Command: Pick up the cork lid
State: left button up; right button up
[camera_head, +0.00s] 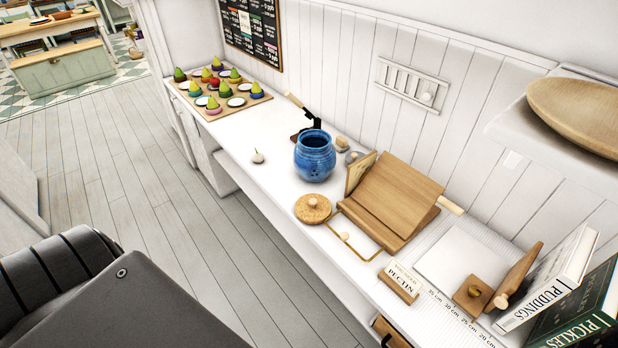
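The lid is apart from the jar and close to the wooden stand's front. Neither of my grippers shows in the head view.
A wooden book stand (398,196) is right of the lid. A garlic bulb (257,156) lies left of the jar. Further right are a pectin sign (400,280) and books (548,279). A board with several pears (220,89) is at the far left.

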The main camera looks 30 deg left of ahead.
aim_at(310, 207)
jog(key=k, duration=0.5)
jog(key=u, duration=1.25)
jog(key=i, duration=0.95)
jog(key=z, duration=1.9)
